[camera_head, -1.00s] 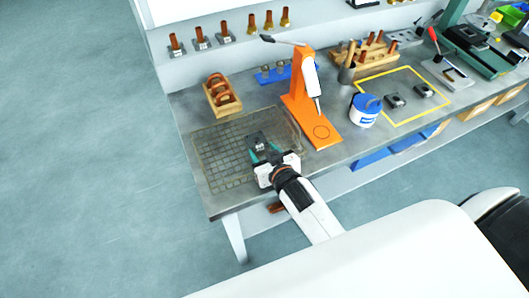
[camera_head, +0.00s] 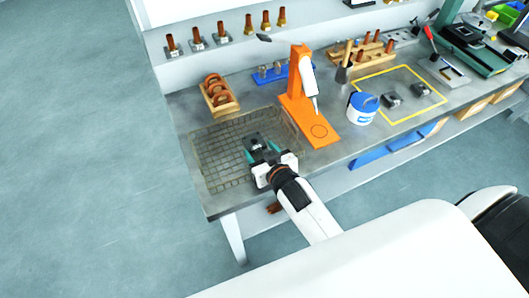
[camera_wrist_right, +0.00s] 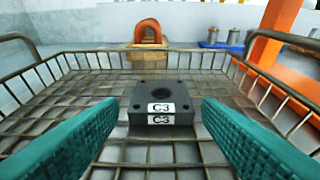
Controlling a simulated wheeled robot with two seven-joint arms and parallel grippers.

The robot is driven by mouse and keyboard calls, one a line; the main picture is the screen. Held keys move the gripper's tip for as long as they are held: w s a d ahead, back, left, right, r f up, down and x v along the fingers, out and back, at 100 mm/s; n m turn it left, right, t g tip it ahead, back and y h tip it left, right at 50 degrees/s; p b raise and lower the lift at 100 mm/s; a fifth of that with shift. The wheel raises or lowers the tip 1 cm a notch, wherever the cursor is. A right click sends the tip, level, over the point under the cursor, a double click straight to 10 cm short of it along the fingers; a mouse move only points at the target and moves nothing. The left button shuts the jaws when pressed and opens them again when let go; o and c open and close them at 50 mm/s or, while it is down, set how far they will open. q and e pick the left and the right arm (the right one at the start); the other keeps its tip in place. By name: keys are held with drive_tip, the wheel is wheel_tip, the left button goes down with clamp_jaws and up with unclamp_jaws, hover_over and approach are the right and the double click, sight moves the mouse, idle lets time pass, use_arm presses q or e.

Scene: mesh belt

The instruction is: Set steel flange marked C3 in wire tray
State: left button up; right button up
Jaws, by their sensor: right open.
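The steel flange marked C3 (camera_wrist_right: 160,103) is a dark square block with a round hole on top and white C3 labels. It sits flat on the mesh floor of the wire tray (camera_wrist_right: 60,118). In the head view the flange (camera_head: 254,140) shows toward the right part of the tray (camera_head: 215,170). My right gripper (camera_head: 262,149) reaches into the tray from the near side. In the wrist view its teal fingers (camera_wrist_right: 160,122) are apart, one on each side of the flange, with visible gaps. My left gripper is out of view.
An orange press (camera_head: 311,100) stands just right of the tray. A wooden box with copper rings (camera_head: 220,98) is behind it.

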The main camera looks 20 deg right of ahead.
drive_tip(key=shift+s+f+g, duration=0.3)
drive_tip(key=shift+s+f, duration=0.05)
drive_tip(key=shift+f, duration=0.35)
drive_tip(key=shift+s+r, duration=0.2)
drive_tip(key=b+v, duration=0.1)
drive_tip(key=v, duration=1)
drive_tip(key=shift+r, duration=0.45)
drive_tip(key=shift+d, duration=0.15)
